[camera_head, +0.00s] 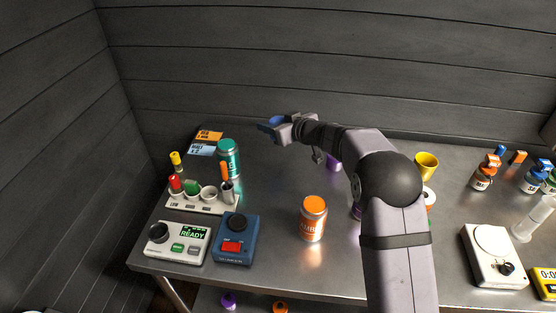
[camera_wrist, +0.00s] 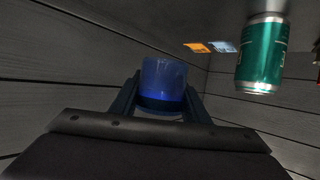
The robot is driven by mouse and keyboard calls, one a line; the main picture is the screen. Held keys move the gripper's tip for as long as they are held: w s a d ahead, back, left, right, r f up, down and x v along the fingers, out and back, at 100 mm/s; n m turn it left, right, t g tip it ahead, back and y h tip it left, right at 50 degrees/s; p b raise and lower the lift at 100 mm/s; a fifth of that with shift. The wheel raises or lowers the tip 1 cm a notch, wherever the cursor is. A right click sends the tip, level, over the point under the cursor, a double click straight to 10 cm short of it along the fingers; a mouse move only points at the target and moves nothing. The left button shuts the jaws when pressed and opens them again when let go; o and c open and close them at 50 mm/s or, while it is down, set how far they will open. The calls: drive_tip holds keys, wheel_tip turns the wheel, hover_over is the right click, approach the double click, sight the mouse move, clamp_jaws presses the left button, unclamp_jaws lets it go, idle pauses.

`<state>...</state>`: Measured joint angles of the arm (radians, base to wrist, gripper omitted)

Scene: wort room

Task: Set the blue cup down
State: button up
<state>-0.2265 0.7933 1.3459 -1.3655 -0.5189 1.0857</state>
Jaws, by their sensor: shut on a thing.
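The blue cup (camera_wrist: 163,80) is between the two fingers of my gripper (camera_wrist: 162,100), which is shut on it in the wrist view. In the head view the blue cup (camera_head: 277,120) shows only as a small blue patch at the tip of my gripper (camera_head: 270,127), near the back wall, mostly hidden by the fingers. I cannot tell how far its base is above the table (camera_head: 270,178).
A green can (camera_head: 229,157) stands left of my gripper, with orange (camera_head: 208,135) and blue (camera_head: 202,150) cards behind it. A rack of vials (camera_head: 202,202), a blue device (camera_head: 236,240) and an orange can (camera_head: 313,218) stand nearer. The table between the cans is clear.

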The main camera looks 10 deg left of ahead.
sight(273, 156)
drive_tip(key=shift+f+b, duration=0.65)
drive_tip(key=shift+f, duration=4.25)
drive_tip(key=shift+f, duration=0.1)
drive_tip(key=shift+f, duration=0.15)
drive_tip(key=o, duration=1.1)
drive_tip(key=shift+c, duration=0.2)
drive_tip(key=shift+r, duration=0.25)
drive_tip(key=b+v, duration=0.1)
drive_tip(key=v, duration=1.1)
